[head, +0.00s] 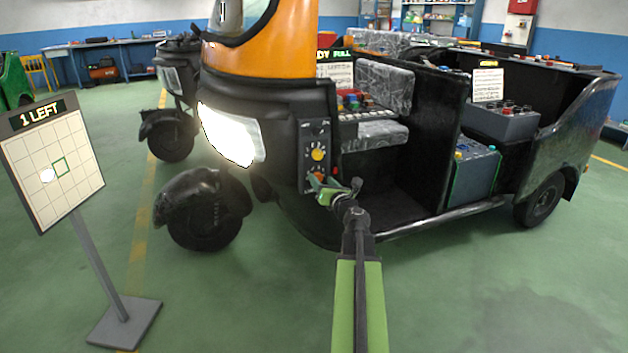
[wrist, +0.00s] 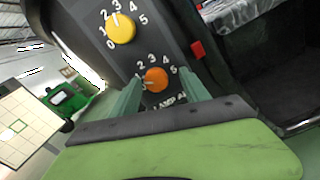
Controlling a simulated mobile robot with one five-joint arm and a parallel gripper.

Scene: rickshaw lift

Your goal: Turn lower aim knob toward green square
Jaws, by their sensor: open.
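The lower aim knob is orange (wrist: 156,79) and sits on a dark slanted panel with a printed number scale around it. Its pale pointer mark appears to face left, toward the low numbers, partly hidden by a finger. My gripper (wrist: 159,77) is open, with one green finger on each side of this knob; I cannot tell whether they touch it. In the head view my gripper (head: 322,188) is at the panel's lower part. The target board (head: 85,150) stands at left with a green square outline (head: 61,166). A white light spot (head: 47,175) lies left of and slightly below the square.
A yellow knob (wrist: 119,28) is above the orange one, its pointer near 3. A red switch (wrist: 197,50) is to the right. The black rickshaw (head: 425,150) fills the middle, its headlight (head: 230,135) lit. Green floor is open in front.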

